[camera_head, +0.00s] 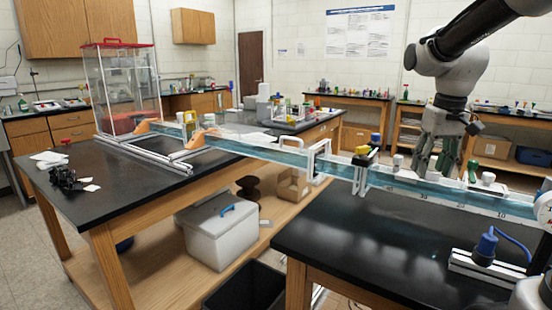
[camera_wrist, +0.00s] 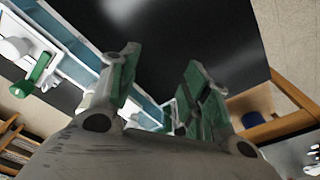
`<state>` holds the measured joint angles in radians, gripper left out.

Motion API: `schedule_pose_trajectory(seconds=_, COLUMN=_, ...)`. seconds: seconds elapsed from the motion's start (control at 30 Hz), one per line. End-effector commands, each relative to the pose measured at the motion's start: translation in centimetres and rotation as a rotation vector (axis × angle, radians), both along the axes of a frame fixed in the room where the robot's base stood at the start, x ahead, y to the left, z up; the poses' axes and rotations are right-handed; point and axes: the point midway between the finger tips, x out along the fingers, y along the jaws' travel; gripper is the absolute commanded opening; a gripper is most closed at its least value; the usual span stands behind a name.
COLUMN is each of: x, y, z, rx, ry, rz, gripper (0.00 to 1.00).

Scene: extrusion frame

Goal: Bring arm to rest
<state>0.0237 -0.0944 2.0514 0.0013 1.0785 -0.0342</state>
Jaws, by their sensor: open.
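My gripper (camera_head: 432,166) hangs from my arm at the right of the head view, with its fingers pointing down. It is above or beside the long blue-tinted channel (camera_head: 270,152); I cannot tell whether it touches anything. In the wrist view my gripper (camera_wrist: 161,62) shows two spread fingers with green pads and nothing between them. Behind the fingers lie the dark bench top (camera_wrist: 225,30) and part of the channel. A green-handled fitting (camera_head: 472,170) stands close to the right of my gripper in the head view.
White clamps (camera_head: 316,160) and a yellow-topped fitting (camera_head: 362,150) stand along the channel. A blue-topped device (camera_head: 486,245) sits on the near black bench (camera_head: 370,255). A clear box with a red lid (camera_head: 122,85) stands at the left. The near bench's front part is clear.

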Motion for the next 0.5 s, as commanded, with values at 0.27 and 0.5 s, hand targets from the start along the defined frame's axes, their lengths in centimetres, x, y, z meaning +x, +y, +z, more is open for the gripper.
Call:
schedule_pose_trajectory(seconds=0.27, x=-12.2, y=0.6, z=-2.2, rx=0.005, ry=-0.098, rz=-0.026, gripper=0.47)
schedule_pose_trajectory(seconds=0.5, x=-18.2, y=0.8, z=-3.1, rx=0.005, ry=-0.191, rz=-0.018, gripper=0.47)
